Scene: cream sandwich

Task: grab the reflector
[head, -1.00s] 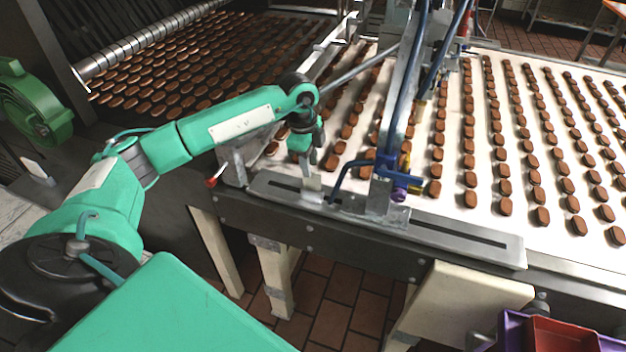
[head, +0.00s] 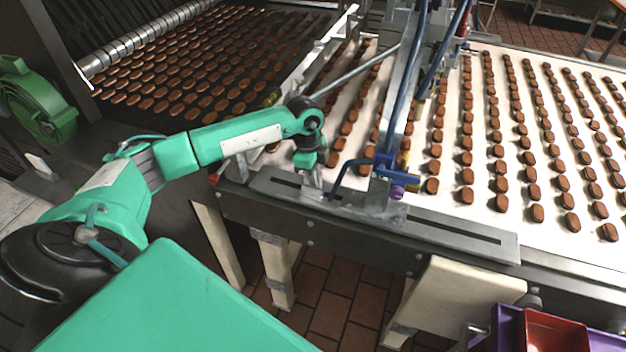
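My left arm comes in from the left, and its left gripper (head: 314,176) points down at the near edge of the conveyor. It is just above the slotted metal rail (head: 455,236) and left of the blue clamp handle. The fingers are small and partly hidden by the wrist, so I cannot tell whether they are open or shut. A small pale metal piece (head: 311,193) sits on the rail right below the fingertips. It may be the reflector, but it is too small to be sure. My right gripper is not in view.
A metal post with a blue clamp handle (head: 398,176) stands close to the right of the gripper. Rows of brown biscuits lie on the white belt (head: 452,190) beyond. A red and purple bin (head: 553,332) is at the lower right. Brick floor shows below.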

